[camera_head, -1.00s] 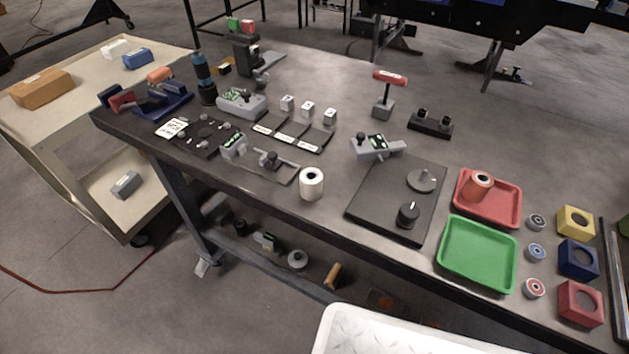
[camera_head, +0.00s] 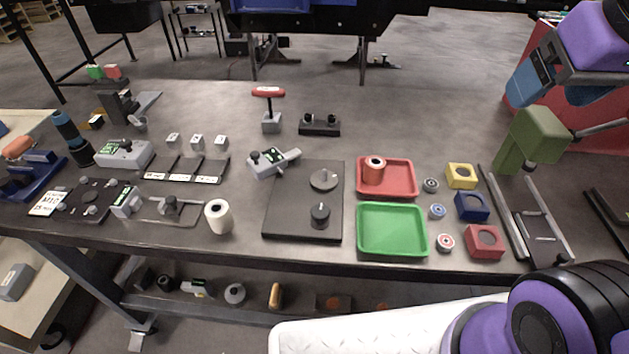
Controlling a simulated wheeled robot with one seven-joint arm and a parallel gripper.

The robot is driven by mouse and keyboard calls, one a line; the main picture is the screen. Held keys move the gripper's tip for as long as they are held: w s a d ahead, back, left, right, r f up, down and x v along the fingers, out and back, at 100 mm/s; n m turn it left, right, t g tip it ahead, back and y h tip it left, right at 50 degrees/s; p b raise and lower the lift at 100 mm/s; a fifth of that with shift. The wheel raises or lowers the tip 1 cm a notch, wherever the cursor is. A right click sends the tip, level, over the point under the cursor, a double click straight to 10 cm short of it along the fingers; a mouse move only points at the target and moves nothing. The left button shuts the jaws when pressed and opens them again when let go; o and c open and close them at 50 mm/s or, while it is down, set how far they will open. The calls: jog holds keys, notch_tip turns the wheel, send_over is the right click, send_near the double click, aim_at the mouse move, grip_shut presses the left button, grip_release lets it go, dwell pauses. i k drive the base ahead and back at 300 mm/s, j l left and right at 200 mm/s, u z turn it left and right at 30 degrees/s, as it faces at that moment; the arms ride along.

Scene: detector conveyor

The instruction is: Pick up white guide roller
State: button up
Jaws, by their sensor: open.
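The white guide roller (camera_head: 217,219) is a short white cylinder with a hole in its top. It stands upright near the front edge of the dark workbench (camera_head: 320,257), left of the black plate with knobs (camera_head: 280,222). Nothing touches it. Purple links of my arm show at the right edge, at top and bottom. My gripper's fingers cannot be seen in this view.
A red tray (camera_head: 408,191) holding an orange-red roller (camera_head: 373,170) and an empty green tray (camera_head: 392,229) lie to the right. A small bracket fixture (camera_head: 170,208) sits just left of the white roller. An olive-green device (camera_head: 535,138) stands at the right.

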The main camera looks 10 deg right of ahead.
aim_at(220, 217)
jog(key=k+j+u, duration=0.15)
jog(key=j+u, duration=0.25)
jog(key=j, duration=0.4)
jog(key=j+u, duration=0.35)
jog(key=j, duration=0.5)
